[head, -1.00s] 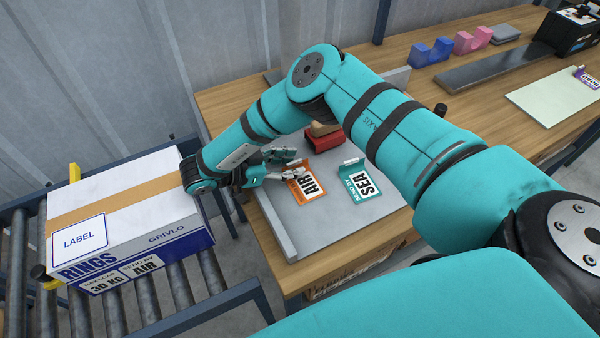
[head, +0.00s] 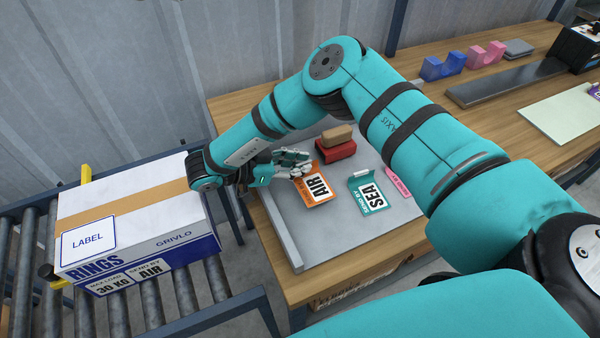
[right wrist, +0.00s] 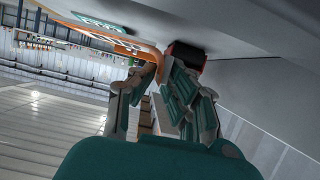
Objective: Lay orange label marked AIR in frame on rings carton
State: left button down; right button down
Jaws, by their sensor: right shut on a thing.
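The orange label marked AIR (head: 318,190) is at the left part of the grey tray (head: 288,232), held at its upper left edge. My right gripper (head: 300,170) is shut on it. The label looks slightly tilted and raised, though its exact gap to the tray is hard to tell. In the right wrist view the orange label (right wrist: 143,50) shows edge-on between the fingers (right wrist: 158,72). The rings carton (head: 140,212) stands on rollers at left, with an empty outlined frame reading LABEL (head: 88,239) on its top's front left corner. My left gripper is out of view.
A teal SEA label (head: 368,196) and a pink label (head: 398,181) lie on the tray to the right. A red block with a tan top (head: 336,145) stands behind. The tray's raised left edge and a gap lie between tray and carton.

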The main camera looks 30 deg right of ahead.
notch_tip(320, 180, up, 7)
jog(key=shift+f, duration=0.1)
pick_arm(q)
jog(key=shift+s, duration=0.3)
pick_arm(e)
jog(key=s+a+r+n+t+y, duration=0.2)
jog(key=s+a+n+t, duration=0.2)
jog(key=s+n+t, duration=0.3)
jog(key=shift+s+a+r+n+t+y, duration=0.2)
jog(key=shift+s+n+t+y, duration=0.15)
jog(key=shift+n+t, duration=0.6)
jog(key=shift+f+m, duration=0.15)
jog(key=shift+m, duration=0.2)
